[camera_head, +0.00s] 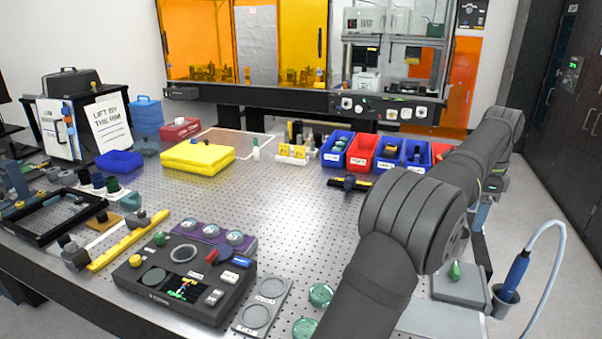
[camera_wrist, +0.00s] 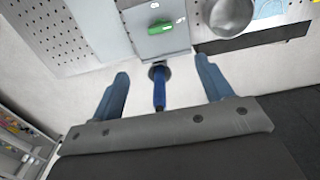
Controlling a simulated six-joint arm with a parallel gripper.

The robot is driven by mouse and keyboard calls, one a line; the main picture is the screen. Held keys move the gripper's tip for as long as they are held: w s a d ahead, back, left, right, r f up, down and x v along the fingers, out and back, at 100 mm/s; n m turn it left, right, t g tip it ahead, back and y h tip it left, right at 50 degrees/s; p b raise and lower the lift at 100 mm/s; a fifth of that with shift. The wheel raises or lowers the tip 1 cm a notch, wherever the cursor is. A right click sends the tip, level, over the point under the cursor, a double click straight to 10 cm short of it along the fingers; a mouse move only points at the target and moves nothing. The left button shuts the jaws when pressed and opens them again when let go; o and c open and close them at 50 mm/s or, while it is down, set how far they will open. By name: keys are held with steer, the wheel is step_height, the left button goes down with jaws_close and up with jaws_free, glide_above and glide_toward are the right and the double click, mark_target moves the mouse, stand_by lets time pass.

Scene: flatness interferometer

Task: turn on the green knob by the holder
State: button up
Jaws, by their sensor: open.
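The green knob (camera_head: 454,270) sits on top of a grey box (camera_head: 470,290) at the table's right edge; it also shows in the wrist view (camera_wrist: 160,28). Right beside the box is a dark ring holder (camera_head: 502,309) with a blue handled tool (camera_head: 517,268) standing in it; the tool also shows in the wrist view (camera_wrist: 159,92). My gripper (camera_wrist: 161,70) is open and empty, its two blue fingers on either side of the blue tool in the picture. The knob lies beyond the fingertips and is not touched. In the head view my arm hides part of the gripper.
A pale cable (camera_head: 560,250) loops up from the blue tool over the floor. A round metal part (camera_wrist: 230,17) lies right of the knob in the wrist view. A black control box (camera_head: 185,282) and green discs (camera_head: 320,294) stand left of my arm. Mid-table is mostly clear.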

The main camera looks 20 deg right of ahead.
mark_target(456, 267)
step_height(456, 267, down, 17)
steer(key=shift+f, duration=0.2)
stand_by(0.6)
steer(key=c, duration=1)
